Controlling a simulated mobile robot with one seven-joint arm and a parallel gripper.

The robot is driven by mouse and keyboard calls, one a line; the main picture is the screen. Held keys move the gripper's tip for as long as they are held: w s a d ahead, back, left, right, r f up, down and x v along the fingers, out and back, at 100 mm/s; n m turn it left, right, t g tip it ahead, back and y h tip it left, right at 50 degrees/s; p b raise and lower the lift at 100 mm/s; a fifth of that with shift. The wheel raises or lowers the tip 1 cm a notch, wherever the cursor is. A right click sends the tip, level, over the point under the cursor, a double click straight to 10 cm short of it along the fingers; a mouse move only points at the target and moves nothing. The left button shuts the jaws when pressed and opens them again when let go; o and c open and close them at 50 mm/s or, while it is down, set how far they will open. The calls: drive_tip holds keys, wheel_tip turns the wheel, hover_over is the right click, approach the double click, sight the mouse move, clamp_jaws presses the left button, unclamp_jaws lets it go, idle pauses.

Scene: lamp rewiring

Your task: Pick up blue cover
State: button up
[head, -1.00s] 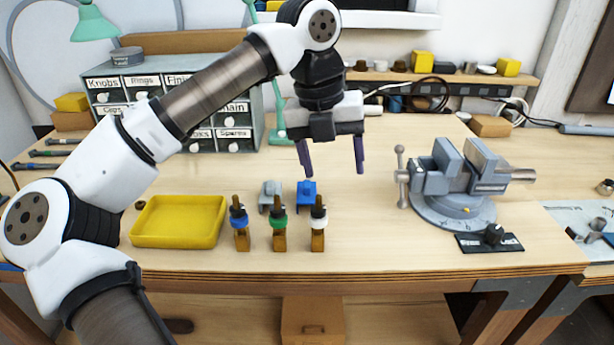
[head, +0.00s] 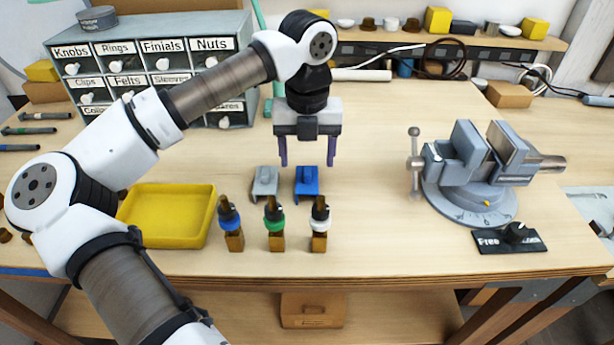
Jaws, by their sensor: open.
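The blue cover (head: 307,184) lies on the wooden workbench, behind the white-ringed post. A grey cover (head: 264,183) of similar shape lies just to its left, with a narrow gap between them. My gripper (head: 307,164) is open and empty, its two dark fingers pointing down. In the picture the fingertips appear just behind and above the blue cover. The exact height above the bench is hard to tell.
Three small posts with blue (head: 231,222), green (head: 275,222) and white (head: 320,222) rings stand in front of the covers. A yellow tray (head: 180,240) is at left, a grey vise (head: 470,185) at right. Labelled drawers (head: 155,65) stand behind. Bench between covers and vise is clear.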

sight(307, 171)
drive_tip(key=shift+f+p, duration=1)
drive_tip(key=shift+f, duration=1.85)
drive_tip(key=c, duration=1.1)
drive_tip(key=shift+r, duration=0.1)
